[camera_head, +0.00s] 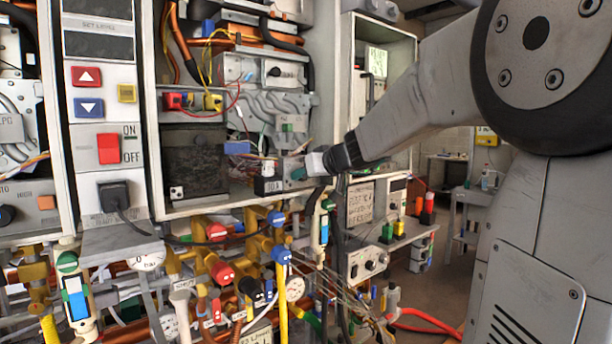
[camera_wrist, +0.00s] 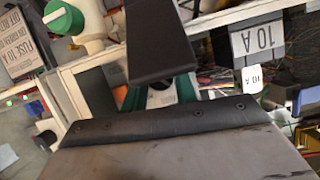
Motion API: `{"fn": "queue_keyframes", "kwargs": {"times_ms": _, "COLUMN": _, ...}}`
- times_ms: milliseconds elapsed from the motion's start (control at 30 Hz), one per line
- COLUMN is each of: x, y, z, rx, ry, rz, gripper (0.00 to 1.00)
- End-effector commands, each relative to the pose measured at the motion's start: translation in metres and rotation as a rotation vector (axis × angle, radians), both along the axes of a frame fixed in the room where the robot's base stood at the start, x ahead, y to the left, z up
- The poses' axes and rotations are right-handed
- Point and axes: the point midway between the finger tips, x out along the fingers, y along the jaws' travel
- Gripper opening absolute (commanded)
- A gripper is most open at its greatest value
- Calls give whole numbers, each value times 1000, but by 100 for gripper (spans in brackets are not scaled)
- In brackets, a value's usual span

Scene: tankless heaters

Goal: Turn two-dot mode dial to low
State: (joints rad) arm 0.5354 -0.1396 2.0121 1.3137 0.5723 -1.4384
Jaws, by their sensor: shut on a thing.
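A teal dial (camera_head: 297,174) sits on a small grey plate at the lower right of the open middle heater. My gripper (camera_head: 316,163) reaches it from the right and is shut on it. In the wrist view, my gripper (camera_wrist: 155,80) has a dark finger across the middle. Teal and white parts (camera_wrist: 163,93) show beside and behind that finger, largely covered. The dial's pointer and its setting cannot be read. A small white tag with two dots (camera_head: 177,192) is on the dark panel at the lower left of the same heater.
A fuse block marked 10 A (camera_head: 269,186) stands just left of the dial. It shows upside down in the wrist view (camera_wrist: 257,40). Pipes, valves and a flow tube (camera_head: 323,231) crowd the space below. A red switch (camera_head: 108,148) is on the left panel.

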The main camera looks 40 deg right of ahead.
Motion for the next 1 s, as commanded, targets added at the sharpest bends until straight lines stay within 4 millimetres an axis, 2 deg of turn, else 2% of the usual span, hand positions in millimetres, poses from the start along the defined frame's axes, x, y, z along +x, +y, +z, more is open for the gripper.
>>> {"fn": "queue_keyframes", "kwargs": {"times_ms": 300, "x": 0, "y": 1, "z": -1, "rx": -86, "ry": -2, "rz": 0, "gripper": 6}}
{"fn": "queue_keyframes", "kwargs": {"times_ms": 733, "x": 0, "y": 1, "z": -1, "rx": -96, "ry": -1, "rz": 1, "gripper": 6}}
{"fn": "queue_keyframes", "kwargs": {"times_ms": 767, "x": 0, "y": 1, "z": -1, "rx": -95, "ry": -1, "rz": 1, "gripper": 34}}
{"fn": "queue_keyframes", "kwargs": {"times_ms": 800, "x": 0, "y": 1, "z": -1, "rx": -95, "ry": -1, "rz": 1, "gripper": 38}}
{"fn": "queue_keyframes", "kwargs": {"times_ms": 1000, "x": 0, "y": 1, "z": -1, "rx": -95, "ry": -2, "rz": 1, "gripper": 38}}
